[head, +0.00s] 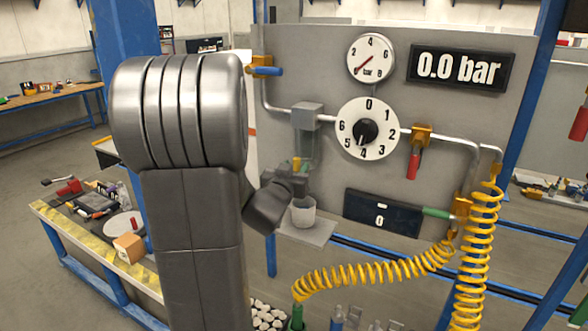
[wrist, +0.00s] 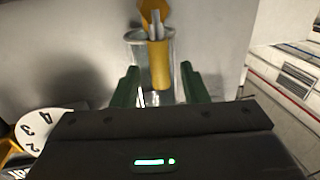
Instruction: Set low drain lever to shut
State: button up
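The low drain lever, with its yellow handle (wrist: 161,68), shows in the wrist view on a short metal stem from an orange valve body (wrist: 153,12). In the head view a small yellow part of it (head: 297,164) shows below the clear filter bowl (head: 307,147), mostly hidden by my gripper (head: 288,186). In the wrist view my gripper (wrist: 160,82) is open, one green finger on each side of the handle. Gaps show between handle and fingers. Contact and the lever's exact angle cannot be told from the head view.
A clear cup (head: 303,212) stands on a small shelf below the drain. A blue lever (head: 266,71), a red lever (head: 413,164) and a green lever (head: 437,212) sit on the panel (head: 300,45). A yellow coiled hose (head: 385,270) hangs at right. The pressure display (head: 459,68) reads 0.0 bar.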

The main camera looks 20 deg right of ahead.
grip_shut()
jog(key=shift+s+f+b, duration=0.1)
jog(key=shift+b, duration=0.35)
jog(key=s+d+f+m+h+b, duration=0.2)
jog(key=f+m+b, duration=0.1)
jog(key=m+b, duration=0.7)
jog(key=s+d+f+m+h+b, duration=0.1)
jog(key=s+f+m+h+b, duration=0.1)
jog(key=m+b, duration=0.8)
jog(key=shift+d+f+g+b, duration=0.4)
jog(key=shift+f+b, duration=0.4)
jog(key=shift+b, duration=2.15)
jog(key=shift+o, duration=0.4)
grip_release()
